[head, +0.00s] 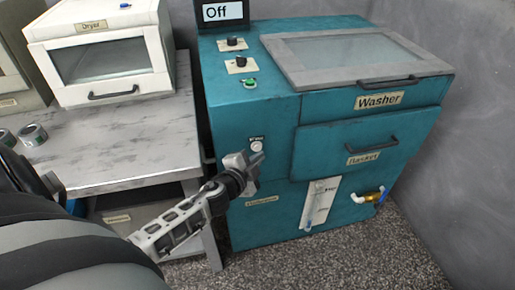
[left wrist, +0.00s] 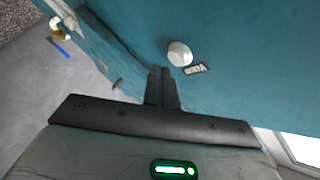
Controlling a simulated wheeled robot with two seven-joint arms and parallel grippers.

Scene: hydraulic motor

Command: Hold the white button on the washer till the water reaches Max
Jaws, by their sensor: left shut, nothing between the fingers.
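The teal washer (head: 275,215) stands in the middle of the head view. Its small round white button (head: 256,146) is on the front panel, left of the basket drawer; it also shows in the left wrist view (left wrist: 179,54) beside a small label. My left gripper (head: 254,160) is shut and empty, its tips just below the button in the head view. In the left wrist view its closed fingers (left wrist: 161,72) point just left of the button; I cannot tell whether they touch it. The white level gauge (head: 320,201) is low on the washer's front, with blue near its bottom. My right gripper is not in view.
A white dryer (head: 100,55) stands on a grey table (head: 120,140) to the left, with small cans (head: 33,134) on it. The basket drawer handle (head: 372,146) and a yellow valve (head: 371,196) stick out from the washer.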

